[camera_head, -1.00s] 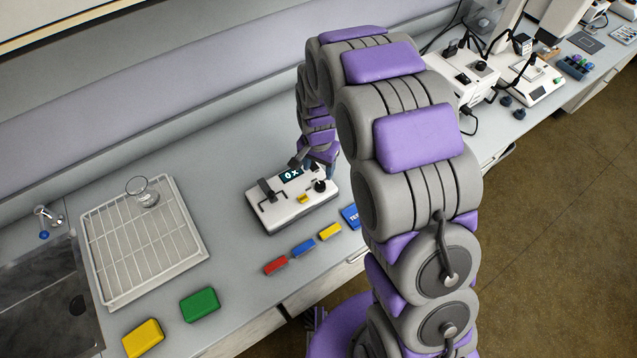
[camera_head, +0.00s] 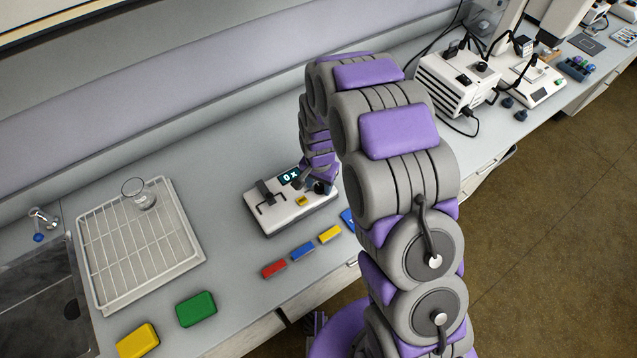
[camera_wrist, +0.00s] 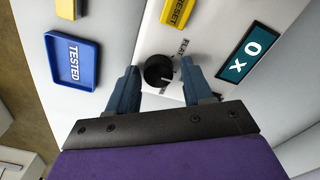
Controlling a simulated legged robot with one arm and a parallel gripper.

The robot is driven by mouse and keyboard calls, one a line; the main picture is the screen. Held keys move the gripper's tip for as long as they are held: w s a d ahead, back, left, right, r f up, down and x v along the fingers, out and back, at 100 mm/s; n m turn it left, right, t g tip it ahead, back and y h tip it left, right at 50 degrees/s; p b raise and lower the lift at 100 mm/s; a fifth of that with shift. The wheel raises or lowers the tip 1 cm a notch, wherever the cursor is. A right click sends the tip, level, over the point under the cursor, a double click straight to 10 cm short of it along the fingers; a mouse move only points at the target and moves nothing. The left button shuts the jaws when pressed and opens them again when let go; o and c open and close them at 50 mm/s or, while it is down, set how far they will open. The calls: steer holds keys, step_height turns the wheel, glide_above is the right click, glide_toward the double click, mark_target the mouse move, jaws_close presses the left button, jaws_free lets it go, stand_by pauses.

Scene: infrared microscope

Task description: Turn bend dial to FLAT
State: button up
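The bend dial (camera_wrist: 157,71) is a round black knob on the white device's top. It shows in the wrist view between my gripper's two blue-grey fingers. My gripper (camera_wrist: 159,67) is open, with one finger on each side of the dial and small gaps visible. The dial's light mark points to the lower right. A small label, seemingly FLAT (camera_wrist: 182,48), is printed above right of the dial. Another label below it is partly hidden. In the head view my gripper (camera_head: 321,184) is over the right end of the white device (camera_head: 285,217). The dial is mostly hidden there.
The device's display (camera_wrist: 241,54) reads "0 x", beside a yellow RESET button (camera_wrist: 177,13). A blue TESTED tray (camera_wrist: 73,60) lies next to the device. Red (camera_head: 274,268), blue (camera_head: 303,251) and yellow (camera_head: 330,234) blocks lie in front. A wire rack (camera_head: 140,245) stands left.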

steer(key=shift+d, duration=0.15)
steer(key=shift+c, duration=1.4)
steer(key=c, duration=0.5)
steer(key=shift+n+p, duration=0.4)
steer(key=shift+s+r+n+p, duration=0.1)
steer(key=shift+n+p, duration=0.8)
steer(key=n+p, duration=0.2)
steer(key=n, duration=0.1)
steer(key=shift+n, duration=0.4)
steer(key=n+p, duration=0.3)
steer(key=n, duration=0.2)
steer(key=shift+n, duration=0.4)
